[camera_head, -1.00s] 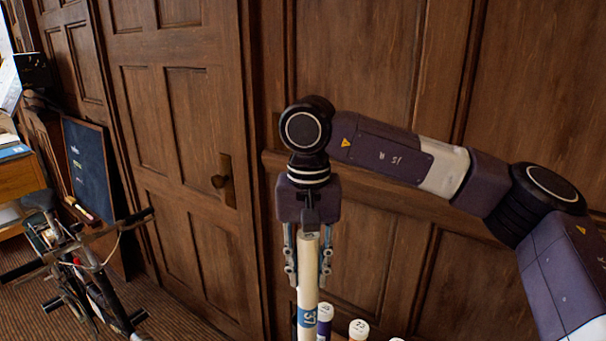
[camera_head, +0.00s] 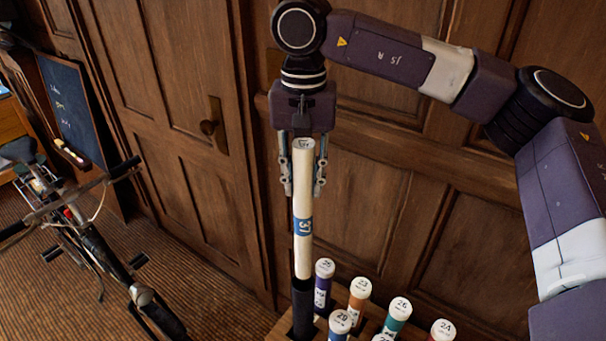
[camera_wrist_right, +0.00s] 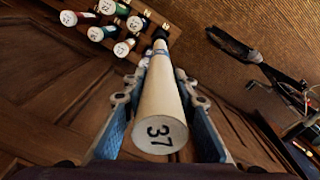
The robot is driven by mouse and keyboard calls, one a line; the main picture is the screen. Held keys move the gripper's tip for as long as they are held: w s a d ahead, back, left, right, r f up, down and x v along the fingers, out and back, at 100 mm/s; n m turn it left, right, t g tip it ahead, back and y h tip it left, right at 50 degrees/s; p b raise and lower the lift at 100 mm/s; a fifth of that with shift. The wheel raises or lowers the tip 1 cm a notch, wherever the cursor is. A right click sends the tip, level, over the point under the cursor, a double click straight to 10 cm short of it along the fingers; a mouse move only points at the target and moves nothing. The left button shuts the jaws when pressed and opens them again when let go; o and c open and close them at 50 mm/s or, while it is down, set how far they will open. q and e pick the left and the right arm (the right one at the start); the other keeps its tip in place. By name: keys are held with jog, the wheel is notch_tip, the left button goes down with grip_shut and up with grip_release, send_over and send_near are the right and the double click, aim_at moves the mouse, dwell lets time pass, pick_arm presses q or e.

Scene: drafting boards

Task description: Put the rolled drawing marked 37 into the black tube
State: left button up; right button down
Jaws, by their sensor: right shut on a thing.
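The rolled drawing marked 37 (camera_head: 303,200) is a long cream roll with a blue label band. It hangs upright in my right gripper (camera_head: 303,186), whose fingers are shut on its upper part. Its end marked 37 faces the camera in the right wrist view (camera_wrist_right: 158,132), between the two fingers (camera_wrist_right: 161,78). The black tube (camera_head: 302,312) stands directly below the roll. The roll's lower end is at the tube's mouth; I cannot tell whether it is just above or slightly inside. My left gripper is not in view.
Several white-capped coloured tubes, such as a purple one (camera_head: 322,290) and an orange one (camera_head: 357,303), stand close right of the black tube in a wooden rack (camera_head: 268,331). A panelled wood wall is behind. A bicycle (camera_head: 95,245) stands at the left.

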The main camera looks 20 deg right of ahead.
aim_at(303, 198)
jog(key=shift+w+d+f+b, duration=0.1)
jog(key=shift+w+f+b, duration=0.15)
jog(key=shift+f, duration=0.35)
jog(key=shift+w+d+f+b, duration=0.1)
jog(key=shift+w+f+b, duration=0.15)
jog(key=shift+f, duration=0.3)
jog(key=shift+a+f, duration=0.1)
jog(key=shift+f, duration=0.2)
jog(key=shift+s+a+f+b, duration=0.1)
jog(key=shift+s+f+b, duration=0.25)
jog(key=shift+f+b, duration=0.5)
jog(key=shift+b, duration=0.1)
jog(key=shift+w+f+b, duration=0.2)
jog(key=shift+f+b, duration=0.5)
jog(key=shift+f, duration=0.45)
jog(key=shift+s+f+b, duration=0.15)
jog(key=shift+f+b, duration=0.55)
jog(key=shift+f, duration=0.2)
jog(key=shift+f+b, duration=3.55)
jog(key=shift+f, duration=1.35)
